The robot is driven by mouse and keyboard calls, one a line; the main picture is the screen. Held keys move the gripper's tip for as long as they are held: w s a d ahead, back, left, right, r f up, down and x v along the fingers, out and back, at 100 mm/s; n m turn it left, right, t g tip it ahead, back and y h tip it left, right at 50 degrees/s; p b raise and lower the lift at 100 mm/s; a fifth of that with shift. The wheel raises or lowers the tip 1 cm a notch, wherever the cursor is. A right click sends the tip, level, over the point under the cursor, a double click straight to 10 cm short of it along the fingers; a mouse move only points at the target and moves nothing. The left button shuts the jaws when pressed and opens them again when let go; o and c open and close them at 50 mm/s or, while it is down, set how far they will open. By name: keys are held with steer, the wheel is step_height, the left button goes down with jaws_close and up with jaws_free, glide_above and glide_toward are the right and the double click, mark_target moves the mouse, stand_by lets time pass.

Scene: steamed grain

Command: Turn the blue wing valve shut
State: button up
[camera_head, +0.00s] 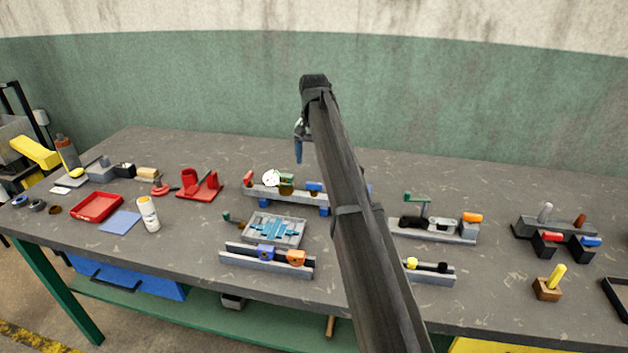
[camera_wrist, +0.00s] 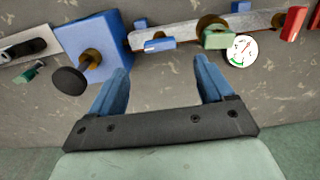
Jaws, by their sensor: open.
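The blue wing valve (camera_wrist: 160,44) shows in the wrist view as a small flat blue handle on the grey pipe rail (camera_wrist: 180,28). It lies just past the gap between my fingertips. In the head view a blue piece (camera_head: 314,186), likely the same handle, sits on the rail near my arm. My gripper (camera_wrist: 161,65) is open and empty, its two blue fingers apart. In the head view its blue fingers (camera_head: 298,150) point down above and behind the rail. I see no contact with the handle, and the exact height gap cannot be told.
Along the rail are a green valve (camera_wrist: 219,39), a white gauge (camera_wrist: 240,48) and a red end piece (camera_wrist: 293,22). A blue block with a black knob (camera_wrist: 69,81) stands at its other end. A grey tray (camera_head: 262,243) lies in front. My arm hides part of the table.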

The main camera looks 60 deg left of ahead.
mark_target(314, 183)
step_height(314, 183, down, 8)
steer(key=shift+f, duration=0.15)
stand_by(0.3)
steer(key=shift+c, duration=0.4)
steer(key=c, duration=1)
steer(key=shift+o, duration=0.2)
